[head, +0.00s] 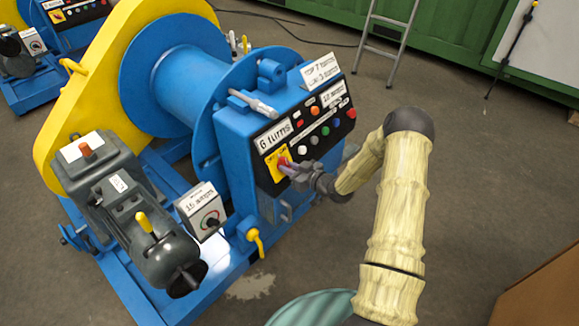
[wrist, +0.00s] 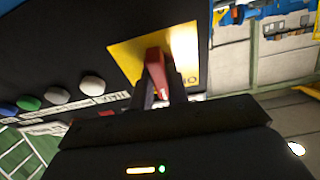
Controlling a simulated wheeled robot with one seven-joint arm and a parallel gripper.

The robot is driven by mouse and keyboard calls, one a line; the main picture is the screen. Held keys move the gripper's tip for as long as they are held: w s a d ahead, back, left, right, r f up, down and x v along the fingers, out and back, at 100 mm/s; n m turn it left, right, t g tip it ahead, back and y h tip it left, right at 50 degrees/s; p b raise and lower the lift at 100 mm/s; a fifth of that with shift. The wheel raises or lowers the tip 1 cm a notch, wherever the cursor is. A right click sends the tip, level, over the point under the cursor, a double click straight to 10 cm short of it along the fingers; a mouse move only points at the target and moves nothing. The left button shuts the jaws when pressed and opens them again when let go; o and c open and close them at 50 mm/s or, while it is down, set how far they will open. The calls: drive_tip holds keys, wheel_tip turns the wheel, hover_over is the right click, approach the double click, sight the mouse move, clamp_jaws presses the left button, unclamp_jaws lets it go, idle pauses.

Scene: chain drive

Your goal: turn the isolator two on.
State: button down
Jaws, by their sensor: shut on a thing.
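A red isolator handle (wrist: 153,62) stands on a yellow plate (wrist: 124,52) in the wrist view. In the head view the yellow plate (head: 268,163) is at the lower left of the black control panel on the blue winch. My gripper (head: 287,169) is at this isolator, and in the wrist view my gripper (wrist: 156,88) is shut on the red handle. The fingers hide the handle's lower part. Some lettering on the plate shows, but I cannot read a number two or tell the switch position.
Several buttons (head: 314,139) sit beside the isolator on the panel. A grey box with a knob (head: 211,222) and a yellow-handled valve (head: 254,240) are at lower left. A second winch (head: 60,50) stands at upper left. Open floor (head: 480,180) lies to the right.

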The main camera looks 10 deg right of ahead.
drive_tip(key=m+h+p, duration=0.1)
drive_tip(key=m, duration=0.4)
drive_tip(key=shift+s+a+t, duration=0.1)
drive_tip(key=shift+t, duration=0.2)
drive_tip(key=shift+m+h+p, duration=0.55)
drive_tip(key=shift+m+h, duration=0.05)
drive_tip(key=shift+m, duration=1.7)
drive_tip(key=c, duration=1.4)
unclamp_jaws()
drive_tip(key=shift+o, duration=0.2)
drive_tip(key=shift+r, duration=0.1)
drive_tip(key=v, duration=1.7)
drive_tip(key=shift+s, duration=0.2)
